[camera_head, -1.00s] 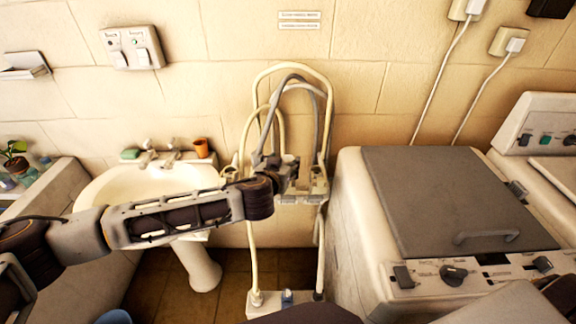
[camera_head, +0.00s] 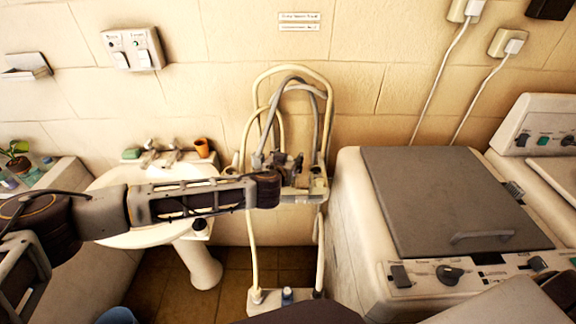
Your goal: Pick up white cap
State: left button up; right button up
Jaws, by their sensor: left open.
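My left arm comes in from the left across the washbasin. Its gripper (camera_head: 291,163) is open at the small pale shelf (camera_head: 318,190) of the hose stand, in front of the grey and cream hoses. The gripper is small and dark here, and I see nothing clearly held between its fingers. I cannot make out a white cap for certain; one on the shelf could be hidden by the gripper. My right gripper is not in view.
The white washbasin (camera_head: 110,180) with taps and an orange cup (camera_head: 202,147) is at left. A washing machine with a grey lid (camera_head: 440,195) stands close at right. Cables hang at upper right.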

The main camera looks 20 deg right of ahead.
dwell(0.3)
pick_arm(q)
jog(key=c, duration=1.1)
jog(key=shift+o, duration=0.2)
jog(key=shift+r, duration=0.1)
jog(key=shift+r+b, duration=0.65)
jog(key=shift+r, duration=4.25)
